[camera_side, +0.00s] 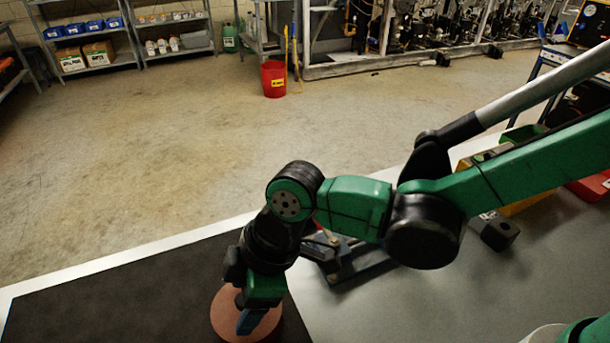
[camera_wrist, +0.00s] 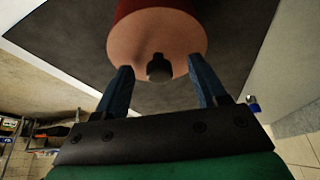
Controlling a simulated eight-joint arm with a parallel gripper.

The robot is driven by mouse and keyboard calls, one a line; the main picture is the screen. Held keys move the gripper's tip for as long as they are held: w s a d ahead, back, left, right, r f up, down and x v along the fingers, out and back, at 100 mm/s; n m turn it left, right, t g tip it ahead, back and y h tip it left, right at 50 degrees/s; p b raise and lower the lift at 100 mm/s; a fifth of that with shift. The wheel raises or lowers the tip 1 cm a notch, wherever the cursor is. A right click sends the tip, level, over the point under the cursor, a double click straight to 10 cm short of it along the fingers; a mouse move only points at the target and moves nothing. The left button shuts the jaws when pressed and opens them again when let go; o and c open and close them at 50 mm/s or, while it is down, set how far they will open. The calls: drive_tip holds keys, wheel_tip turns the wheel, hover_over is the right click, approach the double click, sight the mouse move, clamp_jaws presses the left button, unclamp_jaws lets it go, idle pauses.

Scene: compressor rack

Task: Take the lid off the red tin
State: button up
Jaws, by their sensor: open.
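The red tin (camera_wrist: 150,7) stands on the dark mat, and only a strip of its red side shows at the top of the wrist view. Its copper-pink round lid (camera_wrist: 135,38) is on it and also shows in the side view (camera_side: 223,318). In the side view my gripper (camera_side: 248,322) is over the lid and hides the knob.
The dark mat (camera_side: 110,300) lies on a grey bench with a pale edge. A metal fixture (camera_side: 350,262) and a small dark block (camera_side: 494,230) are on the bench to the right. A red bucket (camera_side: 273,80) and shelves stand far back on the floor.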

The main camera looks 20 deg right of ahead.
clamp_jaws()
drive_tip(key=shift+r, duration=0.1)
